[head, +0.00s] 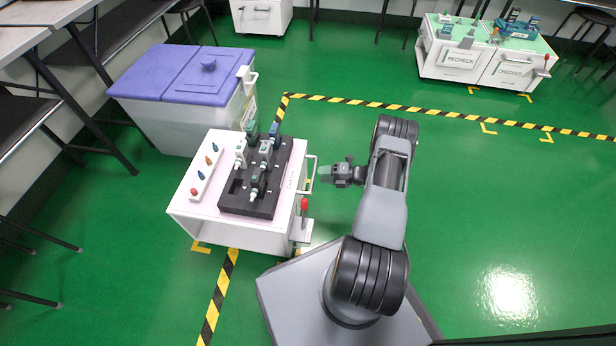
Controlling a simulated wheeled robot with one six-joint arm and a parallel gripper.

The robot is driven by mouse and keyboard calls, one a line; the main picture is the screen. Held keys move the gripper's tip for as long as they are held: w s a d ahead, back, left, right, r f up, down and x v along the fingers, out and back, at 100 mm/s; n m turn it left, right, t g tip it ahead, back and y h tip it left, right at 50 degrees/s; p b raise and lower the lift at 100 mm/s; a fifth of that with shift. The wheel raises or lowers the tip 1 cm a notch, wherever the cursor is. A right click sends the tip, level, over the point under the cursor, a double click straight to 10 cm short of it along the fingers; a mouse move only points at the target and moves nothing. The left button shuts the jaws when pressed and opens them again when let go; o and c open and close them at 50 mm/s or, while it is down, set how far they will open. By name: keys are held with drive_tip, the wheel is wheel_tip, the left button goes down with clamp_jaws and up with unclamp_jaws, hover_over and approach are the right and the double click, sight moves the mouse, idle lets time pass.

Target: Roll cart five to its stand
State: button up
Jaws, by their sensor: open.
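A white cart (182,205) stands left of my arm, with a black foam tray (228,203) of several handheld testers on its top. Small lettering on the cart's right edge is too small to read surely. A pale handle (312,185) sticks out from its right side, and a red-knobbed lever (304,204) stands near the front right corner. My gripper (323,174) is open and points left, close to the right of the handle. I cannot tell whether they touch. Yellow corner marks (488,129) lie on the floor at the right; which stand they belong to is not shown.
A blue-lidded bin (160,72) stands just behind the cart. Black-yellow tape (400,107) crosses the floor. White units labelled RECHECK and CHECKED (507,73) stand at the back right. Benches and stools (78,95) line the left. Green floor (490,215) is clear at the right.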

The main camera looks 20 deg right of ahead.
drive_tip(key=b+x, duration=0.1)
drive_tip(key=x, duration=0.5)
drive_tip(key=shift+a, duration=0.1)
clamp_jaws()
idle(0.3)
